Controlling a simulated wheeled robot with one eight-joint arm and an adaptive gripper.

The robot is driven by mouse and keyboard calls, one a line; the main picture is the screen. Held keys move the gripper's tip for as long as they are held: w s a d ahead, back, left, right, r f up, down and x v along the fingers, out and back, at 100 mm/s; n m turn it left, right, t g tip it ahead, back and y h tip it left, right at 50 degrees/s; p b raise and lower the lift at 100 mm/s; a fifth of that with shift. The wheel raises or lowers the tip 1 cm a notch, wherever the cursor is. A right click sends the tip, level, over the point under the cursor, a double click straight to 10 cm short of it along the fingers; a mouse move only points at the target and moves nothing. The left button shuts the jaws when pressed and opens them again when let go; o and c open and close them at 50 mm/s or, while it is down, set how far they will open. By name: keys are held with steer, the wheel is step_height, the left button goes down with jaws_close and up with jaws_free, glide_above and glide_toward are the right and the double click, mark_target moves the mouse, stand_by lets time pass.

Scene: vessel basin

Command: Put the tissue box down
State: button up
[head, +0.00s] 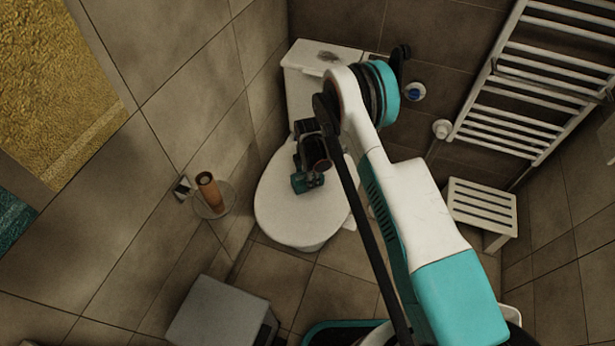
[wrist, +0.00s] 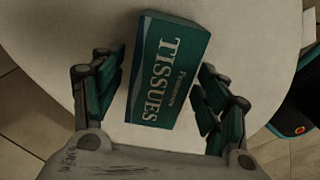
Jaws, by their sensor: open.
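The tissue box (wrist: 168,75) is dark green with pale lettering reading "TISSUES". In the wrist view it lies between the two fingers of my gripper (wrist: 160,68), slightly tilted in the picture. The fingers are spread on either side of it, and the gripper is open. The box appears to rest on the white toilet lid (wrist: 50,30); its underside is hidden. In the head view my gripper (head: 308,172) is low over the closed toilet lid (head: 290,222). There, the box is hard to tell apart from the teal fingers.
A brown tumbler (head: 209,191) sits in a wall holder left of the toilet. A grey box-like bin (head: 222,318) stands in front at left. A white slatted stool (head: 481,207) and a towel radiator (head: 535,75) are at right. The front of the lid is clear.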

step_height(320, 180, up, 12)
steer(key=p, duration=0.3)
steer(key=shift+p, duration=0.4)
steer(key=s+d+r+m+t, duration=0.15)
steer(key=d+r+m, duration=0.25)
steer(key=r, duration=0.7)
steer(key=s+d+r+m+t, duration=0.1)
steer(key=s+d+r+m, duration=0.2)
steer(key=r, duration=0.9)
steer(key=s+d+r+m+t, duration=0.1)
steer(key=s+d+r+m, duration=0.25)
steer(key=r, duration=0.75)
steer(key=s+d+r+m+t, duration=0.2)
steer(key=s+d+r+m, duration=0.4)
steer(key=s+r, duration=0.3)
steer(key=s+d+m+t, duration=0.1)
steer(key=s+d+m, duration=0.1)
steer(key=s, duration=0.5)
steer(key=s+d+m, duration=0.2)
steer(key=s+m, duration=0.2)
steer(key=s, duration=0.3)
steer(key=shift+s+f+t, duration=0.15)
steer(key=shift+s+t, duration=0.05)
steer(key=shift+t, duration=0.15)
steer(key=shift+m, duration=0.25)
